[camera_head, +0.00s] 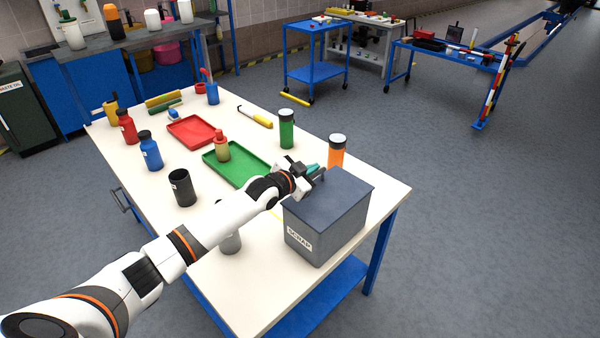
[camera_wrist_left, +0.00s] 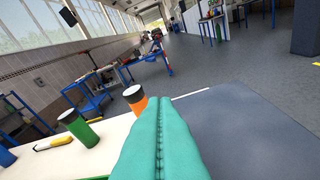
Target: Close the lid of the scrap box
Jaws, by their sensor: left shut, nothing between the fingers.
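The scrap box (camera_head: 313,237) is a grey box with a "SCRAP" label, standing near the right front corner of the white table. Its dark blue-grey lid (camera_head: 335,197) lies flat across the top, and no gap shows from here. My left gripper (camera_head: 318,171) is at the lid's far left edge, just above or touching it; I cannot tell which. In the left wrist view its teal fingers (camera_wrist_left: 160,140) are pressed together and empty, with the lid (camera_wrist_left: 245,135) to their right. My right gripper is in neither view.
A green bottle (camera_head: 287,128) and an orange bottle (camera_head: 336,152) stand behind the box. A green tray (camera_head: 250,178), a red tray (camera_head: 190,131) and a dark cup (camera_head: 182,188) are to the left. A grey cylinder (camera_head: 230,243) stands under my left arm. The table's right edge is close to the box.

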